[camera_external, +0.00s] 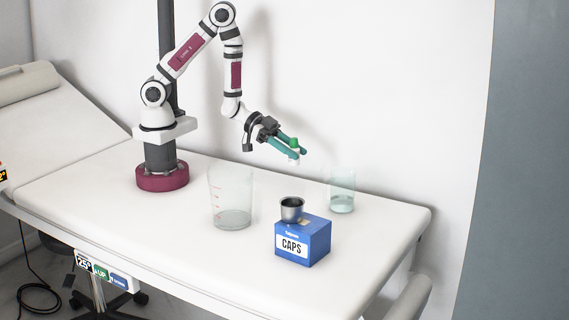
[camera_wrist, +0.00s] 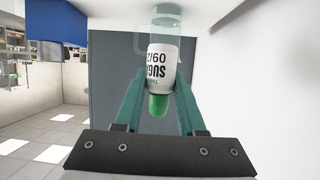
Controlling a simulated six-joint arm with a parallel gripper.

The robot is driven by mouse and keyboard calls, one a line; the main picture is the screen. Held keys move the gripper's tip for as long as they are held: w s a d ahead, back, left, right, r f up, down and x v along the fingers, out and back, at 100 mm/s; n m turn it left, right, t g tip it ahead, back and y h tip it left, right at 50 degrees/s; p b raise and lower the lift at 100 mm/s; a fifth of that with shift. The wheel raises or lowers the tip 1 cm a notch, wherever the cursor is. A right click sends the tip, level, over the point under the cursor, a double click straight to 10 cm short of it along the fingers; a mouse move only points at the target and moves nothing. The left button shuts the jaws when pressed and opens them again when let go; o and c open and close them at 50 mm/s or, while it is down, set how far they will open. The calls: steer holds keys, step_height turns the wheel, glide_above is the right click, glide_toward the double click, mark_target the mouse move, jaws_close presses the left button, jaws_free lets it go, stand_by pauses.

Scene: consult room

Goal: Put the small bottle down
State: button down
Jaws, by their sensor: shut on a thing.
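My gripper (camera_external: 291,149) has green fingers and is shut on the small bottle (camera_external: 294,151), held in the air above the white couch top (camera_external: 140,227). In the wrist view the small bottle (camera_wrist: 163,62) has a white label, partly readable, and a green cap. It sits between the two fingers (camera_wrist: 158,85), with the cap toward the gripper's mount. In the external view most of the bottle is hidden by the fingers. The bottle is above and behind the blue box, to the left of the clear glass.
A blue CAPS box (camera_external: 303,241) carries a small metal cup (camera_external: 291,209) on top. A clear measuring beaker (camera_external: 231,197) stands to its left. A clear glass (camera_external: 341,190) stands at the back right. The front left of the couch top is clear.

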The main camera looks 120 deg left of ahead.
steer(key=s+d+m+g+h, duration=0.1)
steer(key=s+m+h, duration=0.3)
steer(key=s, duration=0.4)
steer(key=shift+h, duration=0.3)
steer(key=f, duration=1)
steer(key=shift+s+d, duration=0.2)
steer(key=shift+s, duration=0.15)
steer(key=shift+f, duration=0.1)
steer(key=c, duration=0.5)
jaws_free()
steer(key=shift+r, duration=0.2)
steer(key=v, duration=0.3)
steer(key=shift+a, duration=0.15)
step_height(320, 180, up, 7)
